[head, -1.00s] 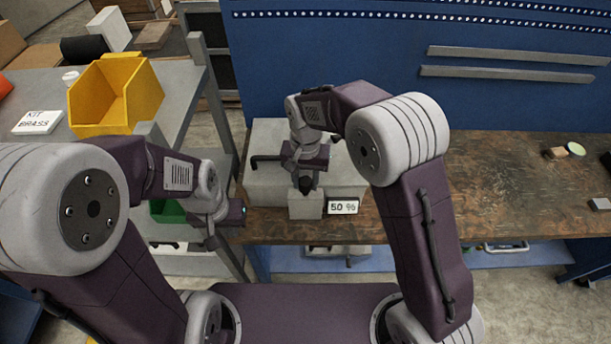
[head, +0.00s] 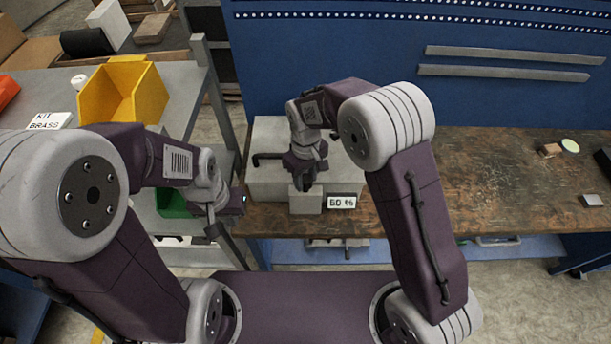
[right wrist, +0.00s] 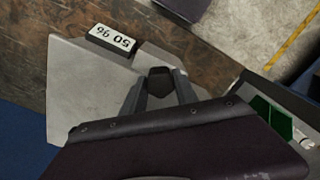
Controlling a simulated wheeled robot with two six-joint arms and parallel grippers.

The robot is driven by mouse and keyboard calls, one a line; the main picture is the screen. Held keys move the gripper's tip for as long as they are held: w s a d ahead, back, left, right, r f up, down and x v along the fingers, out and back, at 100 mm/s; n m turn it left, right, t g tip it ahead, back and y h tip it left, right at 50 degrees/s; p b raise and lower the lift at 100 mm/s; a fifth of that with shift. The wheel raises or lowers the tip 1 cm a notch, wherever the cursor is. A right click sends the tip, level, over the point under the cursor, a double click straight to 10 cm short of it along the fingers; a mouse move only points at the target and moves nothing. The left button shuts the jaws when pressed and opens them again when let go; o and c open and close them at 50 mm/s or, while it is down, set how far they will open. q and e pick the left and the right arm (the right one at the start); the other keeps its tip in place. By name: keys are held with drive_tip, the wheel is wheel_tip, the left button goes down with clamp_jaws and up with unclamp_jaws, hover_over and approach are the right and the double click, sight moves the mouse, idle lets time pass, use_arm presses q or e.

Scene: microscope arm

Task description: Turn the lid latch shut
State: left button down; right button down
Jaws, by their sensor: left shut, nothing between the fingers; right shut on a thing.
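A pale grey box (head: 268,133) stands on the wooden bench, with a lower grey block at its front. My right gripper (head: 303,186) points down over this front part, and its wrist hides much of the box top. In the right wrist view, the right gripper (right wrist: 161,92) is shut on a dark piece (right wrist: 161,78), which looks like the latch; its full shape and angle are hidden. My left gripper (head: 213,233) is shut and empty, hanging left of the bench, apart from the box.
A black handle-like part (head: 264,158) sticks out at the box's left. A yellow bin (head: 125,92) stands on the left shelf. The bench (head: 480,180) is mostly clear to the right.

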sight(306, 178)
drive_tip(key=shift+w+r+n, duration=0.1)
drive_tip(key=shift+n, duration=0.5)
drive_tip(key=c, duration=0.9)
unclamp_jaws()
drive_tip(key=shift+c, duration=0.2)
wheel_tip(306, 178, up, 9)
drive_tip(key=shift+b, duration=0.45)
